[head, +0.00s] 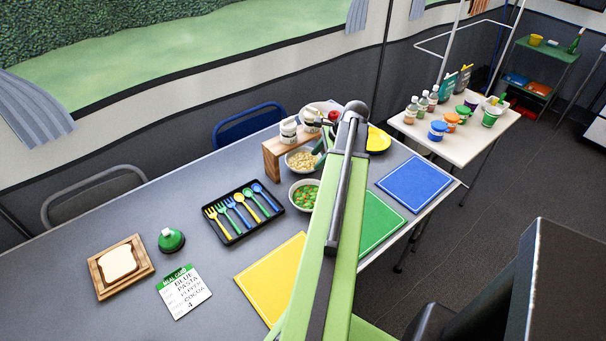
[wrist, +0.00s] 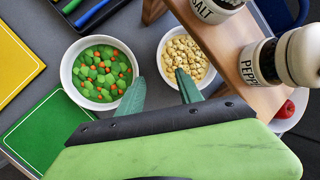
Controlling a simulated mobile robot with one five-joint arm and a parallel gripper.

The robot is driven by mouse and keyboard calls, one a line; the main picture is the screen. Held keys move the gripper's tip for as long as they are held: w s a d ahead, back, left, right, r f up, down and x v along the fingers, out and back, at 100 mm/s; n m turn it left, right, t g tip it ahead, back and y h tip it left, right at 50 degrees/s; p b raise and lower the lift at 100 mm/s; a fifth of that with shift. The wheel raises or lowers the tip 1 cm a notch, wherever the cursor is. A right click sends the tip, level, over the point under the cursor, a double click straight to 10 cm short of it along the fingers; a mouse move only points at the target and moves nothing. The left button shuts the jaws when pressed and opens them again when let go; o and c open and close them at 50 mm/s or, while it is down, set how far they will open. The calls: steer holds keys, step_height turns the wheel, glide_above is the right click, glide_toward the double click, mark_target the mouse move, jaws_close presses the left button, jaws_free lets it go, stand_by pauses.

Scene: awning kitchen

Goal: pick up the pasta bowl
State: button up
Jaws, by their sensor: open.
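The pasta bowl (head: 302,161) is a white bowl of pale pasta pieces on the grey table, in front of the wooden shelf. In the wrist view the pasta bowl (wrist: 188,57) is at the upper middle, just beyond my fingertips. My gripper (wrist: 160,77) is open and empty. Its right fingertip overlaps the bowl's near part in the picture, and its left fingertip is left of the bowl, in the gap towards the other bowl. I cannot tell whether a finger touches the rim. In the head view my arm hides most of the gripper.
A bowl of peas and carrots (wrist: 100,72) stands close left of the pasta bowl. The wooden shelf (wrist: 228,62) with salt (wrist: 215,10) and pepper (wrist: 262,62) shakers is close right. A cutlery tray (head: 243,211) and yellow mat (head: 272,277) lie nearby.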

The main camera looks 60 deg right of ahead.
mark_target(308, 171)
steer(key=b+x, duration=0.1)
steer(key=x, duration=0.2)
steer(key=shift+f, duration=0.25)
steer(key=shift+r, duration=0.15)
steer(key=b+x, duration=0.5)
steer(key=shift+w+d, duration=0.15)
steer(key=shift+d, duration=0.15)
steer(key=shift+c, duration=0.3)
jaws_close()
stand_by(0.3)
